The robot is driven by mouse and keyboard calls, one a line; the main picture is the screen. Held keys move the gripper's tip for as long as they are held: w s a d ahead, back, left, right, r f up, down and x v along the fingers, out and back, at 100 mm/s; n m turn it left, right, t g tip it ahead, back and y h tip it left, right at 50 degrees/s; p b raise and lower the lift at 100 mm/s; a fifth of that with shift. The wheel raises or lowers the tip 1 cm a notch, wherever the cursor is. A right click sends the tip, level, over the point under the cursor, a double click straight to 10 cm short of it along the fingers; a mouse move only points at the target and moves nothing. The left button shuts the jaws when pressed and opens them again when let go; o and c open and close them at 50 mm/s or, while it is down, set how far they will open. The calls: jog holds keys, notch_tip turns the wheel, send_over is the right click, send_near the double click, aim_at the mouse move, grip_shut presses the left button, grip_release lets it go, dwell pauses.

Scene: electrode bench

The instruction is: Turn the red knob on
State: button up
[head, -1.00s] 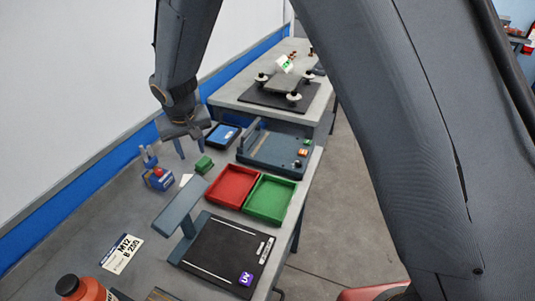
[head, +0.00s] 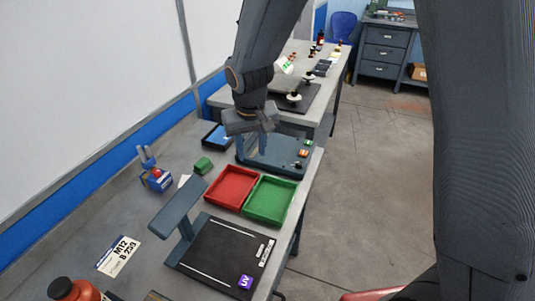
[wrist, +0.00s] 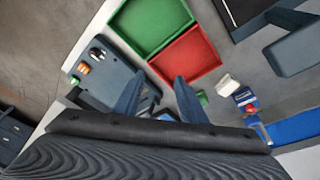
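A small red part (head: 157,172), which may be the red knob, sits on a blue unit (head: 160,182) at the left of the bench. The red part also shows at the right of the wrist view (wrist: 250,109). A slate-blue box (head: 285,166) carries small dark knobs and an orange-red piece (head: 304,152); the piece also shows in the wrist view (wrist: 84,68). I cannot tell which is the knob meant. My gripper (head: 257,147) points down above the box, partly hiding it. In the wrist view its fingers (wrist: 158,80) are apart and empty.
A red tray (head: 232,187) and a green tray (head: 270,201) lie in front of the box. A green block (head: 203,165) and a tablet (head: 217,135) lie to its left. A black plate with a raised arm (head: 225,255) stands nearer.

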jog(key=shift+s+d, duration=0.35)
jog(key=shift+d, duration=0.35)
jog(key=shift+s+d, duration=0.3)
jog(key=shift+d, duration=0.45)
jog(key=shift+s+d, duration=0.35)
jog(key=shift+d, duration=0.35)
